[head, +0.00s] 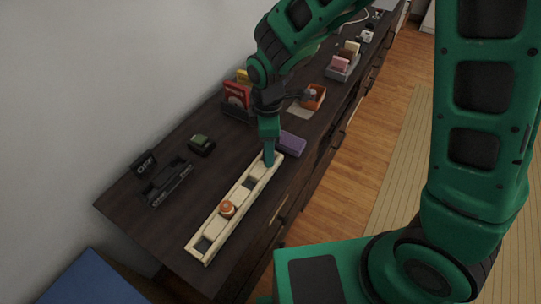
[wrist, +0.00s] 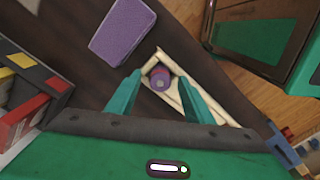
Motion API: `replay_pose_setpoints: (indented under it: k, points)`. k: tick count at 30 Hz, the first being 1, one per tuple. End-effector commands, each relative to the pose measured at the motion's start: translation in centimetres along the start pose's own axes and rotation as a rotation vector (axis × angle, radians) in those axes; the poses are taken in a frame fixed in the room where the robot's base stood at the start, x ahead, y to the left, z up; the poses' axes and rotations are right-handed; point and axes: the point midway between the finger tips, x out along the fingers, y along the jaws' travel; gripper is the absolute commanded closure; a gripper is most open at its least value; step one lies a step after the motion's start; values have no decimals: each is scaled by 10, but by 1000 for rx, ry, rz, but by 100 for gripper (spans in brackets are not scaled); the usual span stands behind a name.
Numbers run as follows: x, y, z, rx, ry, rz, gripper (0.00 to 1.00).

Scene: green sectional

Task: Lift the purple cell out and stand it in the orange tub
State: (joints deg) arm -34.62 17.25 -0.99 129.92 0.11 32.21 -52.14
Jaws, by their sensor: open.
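The purple cell (wrist: 160,79) stands upright in the far end of a long cream holder (head: 199,252). It shows in the wrist view between my two fingers; my gripper hides it in the head view. My gripper (head: 269,155) is open, pointing down at that end of the holder, with one green finger on each side of the cell in the wrist view (wrist: 159,76). I cannot tell whether the fingers touch it. The orange tub (head: 316,94) stands farther back on the dark cabinet top, partly behind my arm.
An orange-topped cell (head: 227,208) stands in the holder's nearer half. A purple box (head: 292,143) lies close beside my gripper. A rack with red and yellow packets (head: 237,95), a green-topped item (head: 201,143) and a black tray (head: 168,184) stand toward the wall.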

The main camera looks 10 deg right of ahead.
Motion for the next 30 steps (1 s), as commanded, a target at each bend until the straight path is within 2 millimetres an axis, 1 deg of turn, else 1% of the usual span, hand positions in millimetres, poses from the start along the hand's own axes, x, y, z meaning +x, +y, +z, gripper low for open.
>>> replay_pose_setpoints:
  k: [3,9,11,12,14,15,25,30]
  points:
    - [6,0,0,0,-1,-1,53]
    - [6,0,0,0,0,0,53]
    - [6,0,0,0,0,0,67]
    - [6,0,0,0,-1,0,77]
    - [6,0,0,0,0,0,91]
    - [6,0,0,0,0,0,100]
    - [4,0,0,0,0,1,100]
    - [-7,1,0,1,2,2,100]
